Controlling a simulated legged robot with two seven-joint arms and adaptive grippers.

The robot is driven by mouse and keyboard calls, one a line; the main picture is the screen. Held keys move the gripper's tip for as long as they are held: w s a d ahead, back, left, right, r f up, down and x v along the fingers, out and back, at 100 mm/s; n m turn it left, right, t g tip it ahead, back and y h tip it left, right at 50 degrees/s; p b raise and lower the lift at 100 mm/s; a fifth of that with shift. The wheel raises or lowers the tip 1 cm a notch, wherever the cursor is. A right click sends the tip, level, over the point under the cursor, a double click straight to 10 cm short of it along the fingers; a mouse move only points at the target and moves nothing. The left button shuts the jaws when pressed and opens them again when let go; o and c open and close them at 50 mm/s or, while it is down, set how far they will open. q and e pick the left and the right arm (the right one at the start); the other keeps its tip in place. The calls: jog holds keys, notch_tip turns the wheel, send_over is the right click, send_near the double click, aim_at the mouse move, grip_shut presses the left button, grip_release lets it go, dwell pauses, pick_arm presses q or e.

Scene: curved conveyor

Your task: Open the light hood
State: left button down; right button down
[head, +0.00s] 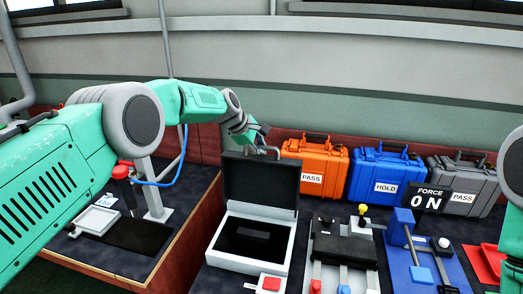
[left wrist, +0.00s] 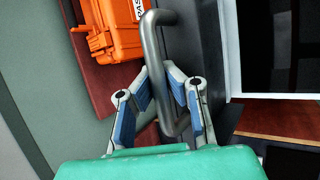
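The light hood (head: 260,182) is a dark lid standing raised at the back of a white-rimmed box (head: 215,248) in the head view. The box's dark inside is exposed. A grey metal handle (left wrist: 152,45) shows at the hood's edge. My left gripper (head: 262,143) is at the hood's top edge. The hood's dark panel (left wrist: 197,60) lies right of the handle there. My right gripper is not in view.
Orange (head: 312,160), blue (head: 383,172) and grey (head: 470,180) cases stand along the back. A "FORCE ON" sign (head: 430,200) and fixtures (head: 340,250) stand to the right. A red button (head: 270,284) sits in front of the box. A lower bench (head: 110,262) is at left.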

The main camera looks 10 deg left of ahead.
pick_arm(q)
jog(key=shift+w+r, duration=0.2)
jog(key=shift+r, duration=0.35)
jog(key=c, duration=1.6)
grip_release()
jog(key=shift+o, duration=0.2)
jog(key=shift+s, duration=0.35)
jog(key=shift+d, duration=0.1)
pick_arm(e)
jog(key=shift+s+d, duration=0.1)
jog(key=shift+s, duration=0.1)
pick_arm(q)
jog(key=shift+f, duration=0.15)
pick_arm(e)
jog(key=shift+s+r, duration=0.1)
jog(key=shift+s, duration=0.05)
pick_arm(q)
jog(key=shift+s+a+r, duration=0.1)
jog(key=shift+a+r, duration=0.15)
jog(key=shift+r, duration=0.1)
jog(key=v, duration=1.1)
jog(key=shift+s, duration=0.2)
